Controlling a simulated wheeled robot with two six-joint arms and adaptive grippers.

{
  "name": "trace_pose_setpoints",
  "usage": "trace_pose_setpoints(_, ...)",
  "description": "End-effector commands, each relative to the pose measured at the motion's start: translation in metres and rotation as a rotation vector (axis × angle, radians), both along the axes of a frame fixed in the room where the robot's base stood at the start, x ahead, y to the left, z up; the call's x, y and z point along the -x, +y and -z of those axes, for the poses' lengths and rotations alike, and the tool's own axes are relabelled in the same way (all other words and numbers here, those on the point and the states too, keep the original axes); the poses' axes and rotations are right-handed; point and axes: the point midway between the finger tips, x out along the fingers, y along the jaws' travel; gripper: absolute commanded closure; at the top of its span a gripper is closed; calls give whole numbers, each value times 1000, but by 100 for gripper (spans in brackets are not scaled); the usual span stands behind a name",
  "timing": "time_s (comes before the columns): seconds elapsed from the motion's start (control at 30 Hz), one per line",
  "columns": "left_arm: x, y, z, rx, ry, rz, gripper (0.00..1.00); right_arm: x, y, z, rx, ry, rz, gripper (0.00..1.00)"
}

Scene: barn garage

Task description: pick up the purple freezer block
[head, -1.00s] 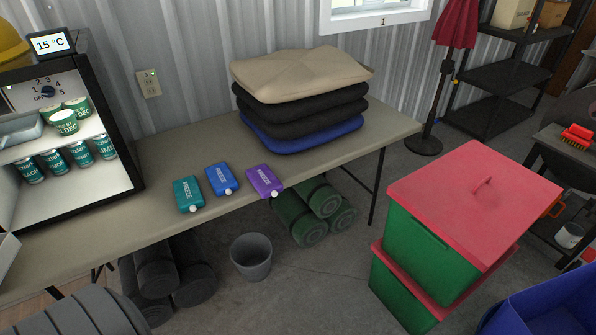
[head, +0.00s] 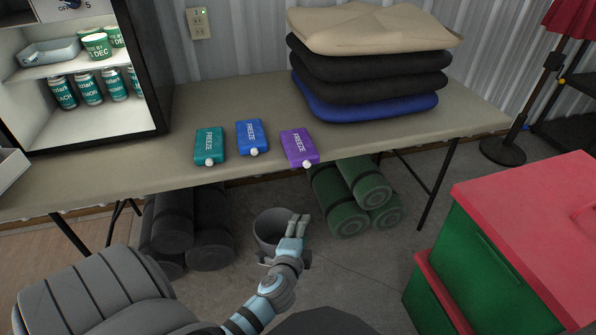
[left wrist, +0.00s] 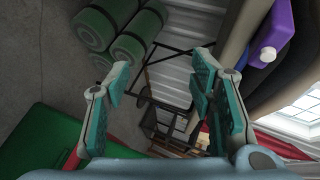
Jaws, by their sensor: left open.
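The purple freezer block (head: 299,147) lies flat near the front edge of the table, its white cap toward me. It is the rightmost of three blocks. It also shows in the left wrist view at the upper right (left wrist: 277,32), partly cut off by the frame. My left gripper (head: 299,219) is in front of the table, in front of the grey bucket in the picture, below and apart from the purple block. In the left wrist view its fingers (left wrist: 158,85) are spread, with nothing between them. My right gripper is not in view.
A blue block (head: 251,137) and a teal block (head: 209,145) lie left of the purple one. Stacked cushions (head: 370,75) stand behind it on the table (head: 420,132). A grey bucket (head: 270,228) and green rolls (head: 349,197) are below. A red-lidded green box (head: 500,255) stands at right.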

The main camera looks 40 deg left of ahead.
Motion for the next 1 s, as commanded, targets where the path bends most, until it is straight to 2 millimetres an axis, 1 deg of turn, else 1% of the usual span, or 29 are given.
trace_pose_setpoints(0.03, -10, 7, -25, -116, -96, -8, 50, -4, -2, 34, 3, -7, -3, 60)
trace_pose_setpoints(0.1, -13, 15, -77, -245, -190, -37, 50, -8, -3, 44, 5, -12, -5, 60)
trace_pose_setpoints(0.13, -12, 18, -92, -280, -217, -49, 50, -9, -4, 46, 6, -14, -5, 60)
trace_pose_setpoints(0.2, -17, 25, -113, -326, -247, -64, 50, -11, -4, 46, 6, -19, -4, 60)
trace_pose_setpoints(0.23, -22, 28, -118, -333, -252, -67, 50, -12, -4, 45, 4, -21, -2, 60)
trace_pose_setpoints(0.27, -27, 32, -120, -334, -253, -67, 50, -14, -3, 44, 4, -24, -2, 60)
trace_pose_setpoints(0.4, -61, 52, -120, -332, -252, -66, 50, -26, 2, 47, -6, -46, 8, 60)
trace_pose_setpoints(0.5, -79, 62, -119, -328, -250, -64, 50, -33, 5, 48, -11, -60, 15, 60)
trace_pose_setpoints(0.67, -96, 74, -116, -327, -249, -64, 50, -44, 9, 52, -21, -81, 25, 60)
trace_pose_setpoints(0.8, -119, 90, -111, -325, -250, -65, 50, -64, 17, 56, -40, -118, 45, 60)
trace_pose_setpoints(0.87, -127, 95, -112, -326, -250, -64, 50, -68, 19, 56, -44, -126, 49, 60)
trace_pose_setpoints(1.0, -132, 97, -114, -323, -249, -63, 50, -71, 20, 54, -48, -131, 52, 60)
